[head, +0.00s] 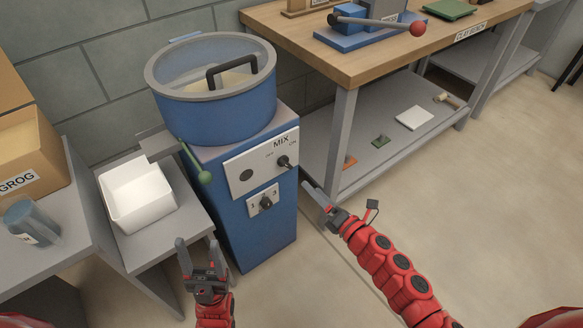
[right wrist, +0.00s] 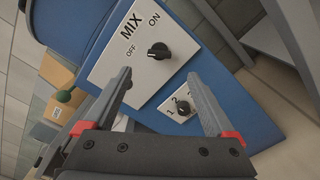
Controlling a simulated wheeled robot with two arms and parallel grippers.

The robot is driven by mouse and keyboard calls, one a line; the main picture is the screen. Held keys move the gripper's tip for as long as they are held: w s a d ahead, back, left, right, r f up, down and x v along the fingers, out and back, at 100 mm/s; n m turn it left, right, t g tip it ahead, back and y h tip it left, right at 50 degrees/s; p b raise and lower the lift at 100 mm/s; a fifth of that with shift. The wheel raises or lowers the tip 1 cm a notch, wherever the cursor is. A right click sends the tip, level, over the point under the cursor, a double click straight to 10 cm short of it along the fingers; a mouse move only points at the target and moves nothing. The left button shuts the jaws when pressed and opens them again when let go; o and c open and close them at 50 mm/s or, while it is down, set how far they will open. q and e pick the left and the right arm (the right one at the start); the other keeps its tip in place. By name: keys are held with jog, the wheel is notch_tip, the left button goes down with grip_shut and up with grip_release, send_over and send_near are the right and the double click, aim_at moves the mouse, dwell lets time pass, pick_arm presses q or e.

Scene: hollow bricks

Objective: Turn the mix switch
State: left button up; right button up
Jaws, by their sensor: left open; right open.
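The mix switch (head: 285,161) is a black knob on a white MIX panel (head: 247,171) on the front of the blue mixer (head: 230,225). The mix switch also shows in the right wrist view (right wrist: 159,51), with OFF to its left and ON above it. I cannot tell for sure which mark it points to. My right gripper (head: 317,203) is to the right of the mixer, below the switch. In the right wrist view its open fingers (right wrist: 160,75) point toward the panel, with nothing between them. My left gripper (head: 197,245) is open and empty, low in front of the mixer.
A second knob (head: 266,203) marked with numbers sits below the MIX panel. A green-balled lever (head: 205,177) sticks out at the mixer's left. A white bin (head: 137,215) stands on a low grey stand. A wooden-topped bench (head: 350,60) is on the right; floor in front is clear.

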aim_at(290, 165)
jog(key=x, duration=1.1)
jog(key=shift+w+a, duration=0.1)
jog(key=shift+w, duration=0.05)
jog(key=c, duration=1.4)
